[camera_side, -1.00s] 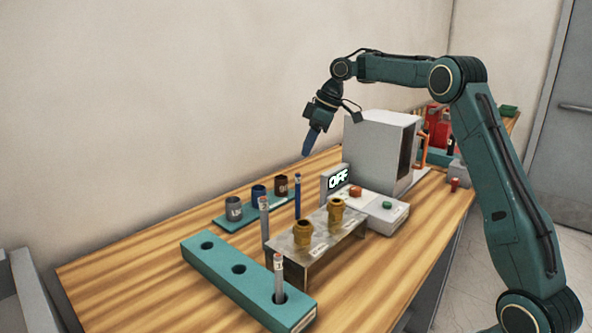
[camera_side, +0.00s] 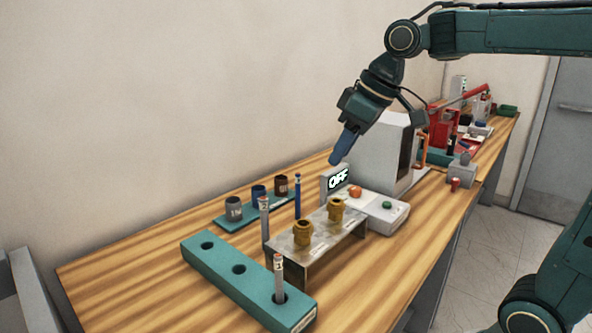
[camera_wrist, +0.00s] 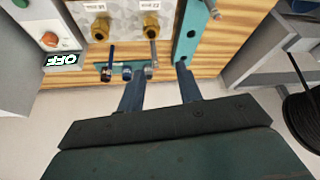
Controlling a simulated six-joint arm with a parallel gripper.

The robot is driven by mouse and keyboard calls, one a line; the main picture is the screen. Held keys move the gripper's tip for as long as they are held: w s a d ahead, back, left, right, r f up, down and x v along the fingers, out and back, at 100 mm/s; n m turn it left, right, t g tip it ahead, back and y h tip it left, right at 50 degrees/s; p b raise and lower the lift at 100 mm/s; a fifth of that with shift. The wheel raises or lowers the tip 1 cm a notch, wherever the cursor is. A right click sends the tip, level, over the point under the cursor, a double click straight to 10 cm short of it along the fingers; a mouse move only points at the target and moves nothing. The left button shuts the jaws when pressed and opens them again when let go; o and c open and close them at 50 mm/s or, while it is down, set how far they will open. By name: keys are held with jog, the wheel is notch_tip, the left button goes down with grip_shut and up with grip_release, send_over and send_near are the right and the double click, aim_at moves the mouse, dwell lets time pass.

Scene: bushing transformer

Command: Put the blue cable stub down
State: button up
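The blue cable stub (camera_side: 297,196) stands upright behind the metal stand (camera_side: 318,246). Its foot is partly hidden. In the wrist view a dark upright stub (camera_wrist: 110,53), likely the same one, shows beside the stand. My gripper (camera_side: 334,161) hangs tilted in the air, above and to the right of the blue stub in the side view, apart from it. The wrist view shows its two blue fingers (camera_wrist: 158,80) spread, with nothing between them.
A grey stub (camera_side: 264,218) stands left of the blue one. Another grey stub (camera_side: 279,278) sits in the teal block (camera_side: 215,268), whose two other holes are empty. Brass bushings (camera_side: 303,233) top the stand. A strip with cups (camera_side: 238,222) lies behind. An OFF sign (camera_side: 338,179) stands close by.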

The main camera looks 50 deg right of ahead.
jog(key=s+f+m, duration=0.1)
jog(key=s+f, duration=0.1)
jog(key=s, duration=0.3)
jog(key=s+f+m+h, duration=0.1)
jog(key=s+f, duration=0.2)
jog(key=s, duration=0.3)
jog(key=s+f+m, duration=0.1)
jog(key=s+f, duration=0.2)
jog(key=s, duration=0.3)
jog(key=shift+s+a+t, duration=0.15)
jog(key=shift+a+t, duration=0.25)
jog(key=shift+a, duration=0.05)
